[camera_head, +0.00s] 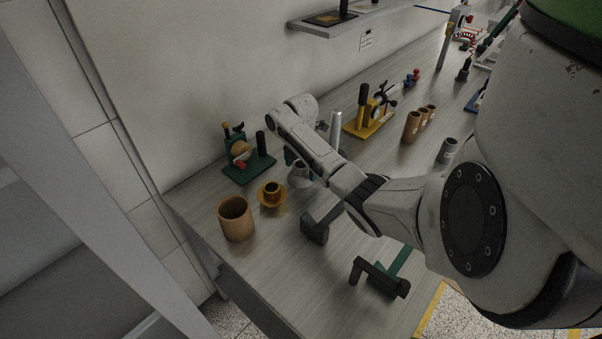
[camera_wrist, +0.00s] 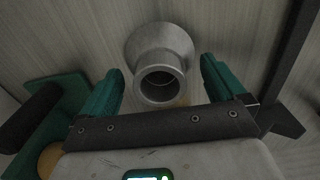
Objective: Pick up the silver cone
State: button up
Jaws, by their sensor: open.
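The silver cone (camera_wrist: 158,45) stands in the upper middle of the wrist view, its round open hollow end towards the camera and its wide flared base farther away. My gripper (camera_wrist: 161,70) is open, with one green finger on either side of the cone. A gap shows between each finger and the cone, and nothing is held. In the head view the cone (camera_head: 299,178) shows partly behind my forearm on the bench. There my gripper is mostly hidden by my arm, with a little green showing (camera_head: 289,156).
A yellow flanged cup (camera_head: 272,196) and a brown cup (camera_head: 235,220) stand left of the cone. A green-based fixture (camera_head: 248,170) stands behind them. Dark brackets (camera_head: 315,229) are in front. A yellow-based device (camera_head: 368,125) and brown cylinders (camera_head: 411,127) stand farther right.

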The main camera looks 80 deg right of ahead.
jog(key=c, duration=1.5)
jog(key=shift+c, duration=0.3)
jog(key=shift+r, duration=0.1)
